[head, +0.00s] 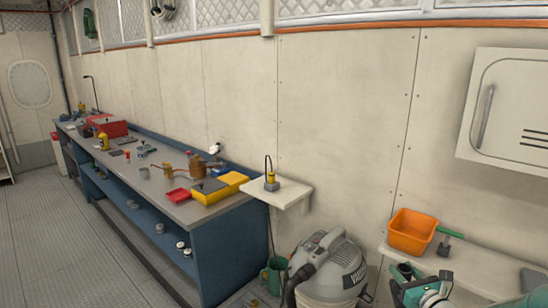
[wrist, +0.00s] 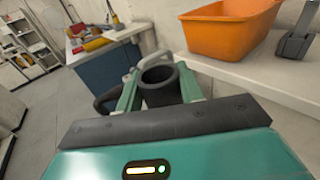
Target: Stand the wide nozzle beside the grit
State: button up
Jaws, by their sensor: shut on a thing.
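My gripper (wrist: 159,78) is in the wrist view, its two green fingers closed on a dark, hollow, round-mouthed piece (wrist: 160,92). This looks like the wide nozzle, with its open end facing up; its lower part is hidden behind my gripper's body. It is held just left of the white shelf's edge. In the head view my green gripper and wrist show at the bottom right, and what they hold is hard to make out there. I cannot tell which thing is the grit.
The white shelf (head: 480,268) bears an orange bin (head: 411,231) and a green-handled tool (head: 447,240). A small shelf (head: 291,194) holds a yellow item (head: 271,183).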

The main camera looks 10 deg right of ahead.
jog(key=a+f+n+g+y, duration=0.1)
jog(key=a+f+n+y, duration=0.1)
jog(key=a+f, duration=0.5)
jog(key=a+f+n+y, duration=0.1)
jog(key=a+f+y, duration=0.2)
jog(key=a, duration=0.9)
jog(key=a+f+n+g+y, duration=0.1)
jog(key=a+f+n+y, duration=0.1)
jog(key=a+f, duration=0.5)
jog(key=f+m+h, duration=0.1)
jog(key=m+h, duration=0.1)
jog(key=w+a+f+m+t+h, duration=0.1)
jog(key=m+h, duration=0.1)
jog(key=h, duration=0.1)
jog(key=w+a+f+m+t+h, duration=0.1)
jog(key=f+m+h, duration=0.1)
jog(key=h, duration=0.1)
jog(key=shift+w+a+f, duration=0.1)
jog(key=shift+w+a, duration=0.05)
jog(key=shift+f, duration=0.1)
